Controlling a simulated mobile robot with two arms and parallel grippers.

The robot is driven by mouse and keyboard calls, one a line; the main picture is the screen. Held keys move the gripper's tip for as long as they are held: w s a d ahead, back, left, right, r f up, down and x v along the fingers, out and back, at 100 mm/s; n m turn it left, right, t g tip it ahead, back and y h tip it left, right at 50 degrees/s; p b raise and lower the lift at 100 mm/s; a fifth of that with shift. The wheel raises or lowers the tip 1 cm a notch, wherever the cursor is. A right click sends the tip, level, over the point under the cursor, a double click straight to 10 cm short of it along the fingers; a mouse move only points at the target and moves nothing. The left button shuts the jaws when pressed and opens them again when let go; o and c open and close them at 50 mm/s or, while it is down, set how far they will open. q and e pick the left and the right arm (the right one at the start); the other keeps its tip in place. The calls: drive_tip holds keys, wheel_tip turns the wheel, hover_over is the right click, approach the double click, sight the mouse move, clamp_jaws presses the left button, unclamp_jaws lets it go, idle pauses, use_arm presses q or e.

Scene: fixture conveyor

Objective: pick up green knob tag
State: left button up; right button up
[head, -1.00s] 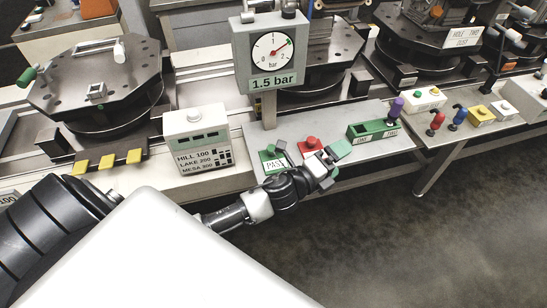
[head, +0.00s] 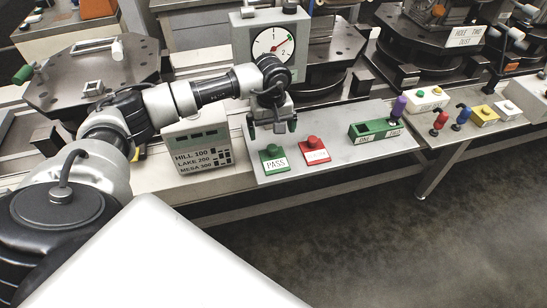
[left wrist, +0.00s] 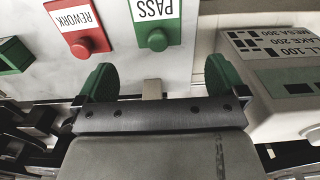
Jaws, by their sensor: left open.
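The green knob tag is a green plate with a white PASS label and a green knob; it lies on the grey shelf in the head view (head: 265,155). In the left wrist view the tag (left wrist: 171,33) is at top centre, its knob facing the gripper. My left gripper (head: 272,130) is open and empty, pointing down above and just behind the tag, apart from it. Its green fingertips show in the left wrist view (left wrist: 160,76) with a gap between them. My right gripper is not in view.
A red REWORK tag (head: 323,157) lies right of the green one. A green box (head: 359,137) with a purple-handled lever stands farther right. A grey display box (head: 187,155) stands left, and the gauge post is behind my gripper. The shelf front is clear.

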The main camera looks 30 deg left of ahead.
sight(273, 149)
use_arm(q)
drive_tip(key=f+p, duration=0.1)
drive_tip(key=f, duration=0.9)
drive_tip(key=shift+w, duration=0.2)
drive_tip(key=c, duration=0.8)
drive_tip(key=shift+r, duration=0.1)
